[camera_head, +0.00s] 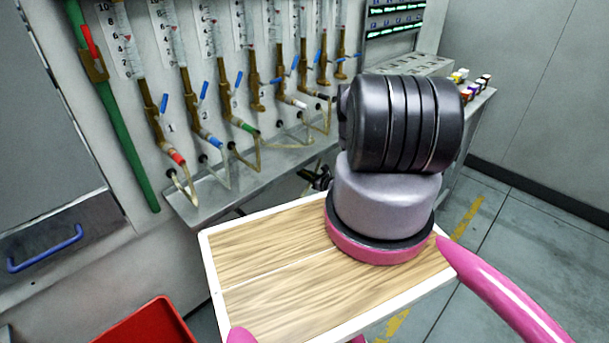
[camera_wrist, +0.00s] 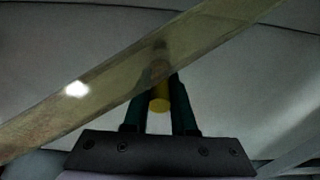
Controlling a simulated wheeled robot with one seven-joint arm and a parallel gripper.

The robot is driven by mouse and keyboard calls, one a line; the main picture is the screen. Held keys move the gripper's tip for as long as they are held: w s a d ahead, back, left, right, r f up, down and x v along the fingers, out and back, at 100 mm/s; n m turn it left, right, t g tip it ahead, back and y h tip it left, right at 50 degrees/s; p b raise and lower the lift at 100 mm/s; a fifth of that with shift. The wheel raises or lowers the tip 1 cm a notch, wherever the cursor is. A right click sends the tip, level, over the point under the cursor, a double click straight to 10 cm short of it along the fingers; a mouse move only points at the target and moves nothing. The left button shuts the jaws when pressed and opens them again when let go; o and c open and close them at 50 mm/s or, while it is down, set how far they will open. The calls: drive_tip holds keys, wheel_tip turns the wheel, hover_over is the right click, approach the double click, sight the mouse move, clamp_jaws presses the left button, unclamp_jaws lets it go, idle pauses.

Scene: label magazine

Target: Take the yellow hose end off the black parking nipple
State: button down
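In the wrist view the yellow hose end (camera_wrist: 159,98) sits between the two dark green fingers of my gripper (camera_wrist: 161,90). The fingers lie close against both its sides, and it fills the gap between them. Its far end is behind a blurred, see-through strip of hose (camera_wrist: 100,84) that crosses close to the camera. The black parking nipple for yellow cannot be made out in either view. In the head view my gripper (camera_head: 317,178) shows only partly at the ledge, low on the wall panel. My own arm covers most of it and the yellow end.
Several gauge tubes with blue levers line the panel. Hoses with red (camera_head: 177,158), blue (camera_head: 214,143) and green (camera_head: 250,128) ends hang left of my gripper, above the grey metal ledge (camera_head: 240,172). A red bin (camera_head: 150,325) stands low at left. Small coloured caps (camera_head: 470,82) lie at right.

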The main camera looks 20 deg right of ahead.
drive_tip(key=shift+s, duration=0.1)
drive_tip(key=shift+f+v, duration=0.2)
drive_tip(key=shift+v, duration=0.95)
drive_tip(key=shift+f+v, duration=0.15)
drive_tip(key=shift+v, duration=1.05)
